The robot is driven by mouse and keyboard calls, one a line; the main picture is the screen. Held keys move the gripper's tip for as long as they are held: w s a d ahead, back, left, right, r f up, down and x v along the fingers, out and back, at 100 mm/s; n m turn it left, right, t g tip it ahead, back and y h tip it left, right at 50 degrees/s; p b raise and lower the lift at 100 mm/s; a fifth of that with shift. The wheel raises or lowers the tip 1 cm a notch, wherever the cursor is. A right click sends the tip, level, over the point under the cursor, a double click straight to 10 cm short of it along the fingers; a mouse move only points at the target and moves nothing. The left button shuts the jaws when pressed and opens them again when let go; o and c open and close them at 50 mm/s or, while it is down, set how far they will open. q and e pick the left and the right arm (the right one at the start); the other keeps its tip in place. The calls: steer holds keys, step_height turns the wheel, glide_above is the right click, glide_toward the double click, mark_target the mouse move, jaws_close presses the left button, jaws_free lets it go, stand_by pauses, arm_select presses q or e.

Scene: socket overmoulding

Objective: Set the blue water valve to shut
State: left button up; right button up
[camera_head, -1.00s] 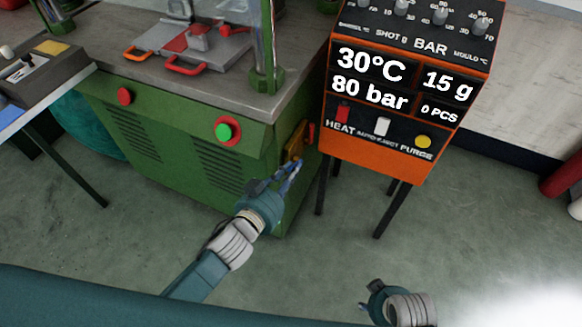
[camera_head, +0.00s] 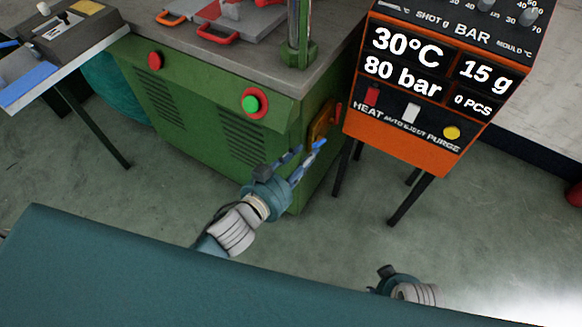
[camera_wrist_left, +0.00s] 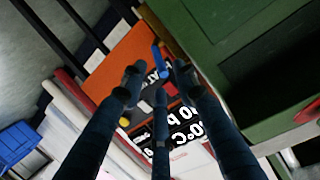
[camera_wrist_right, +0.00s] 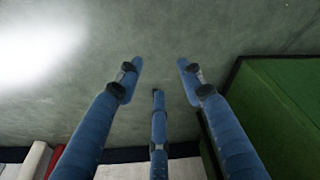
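The blue water valve shows as a small blue lever (camera_head: 319,143) at the right side of the green machine, just beyond my left fingertips. In the left wrist view the blue lever (camera_wrist_left: 160,62) lies between and slightly ahead of the spread fingers. My left gripper (camera_head: 299,158) is open with nothing held; it also shows in the left wrist view (camera_wrist_left: 158,78). Whether a finger touches the lever I cannot tell. The valve's body is hidden. My right gripper (camera_head: 385,272) is low over the floor, and the right wrist view shows it open and empty (camera_wrist_right: 159,72).
The green machine (camera_head: 190,110) has an orange-yellow plate (camera_head: 322,122) on its right side. The orange control box (camera_head: 400,145) on dark legs stands close to the right. A side table (camera_head: 75,60) is at the left. The floor in front is clear.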

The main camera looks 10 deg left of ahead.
arm_select(q)
steer(key=v, duration=0.7)
steer(key=shift+r, duration=0.15)
steer(key=shift+s+a, duration=0.1)
steer(key=shift+s, duration=0.05)
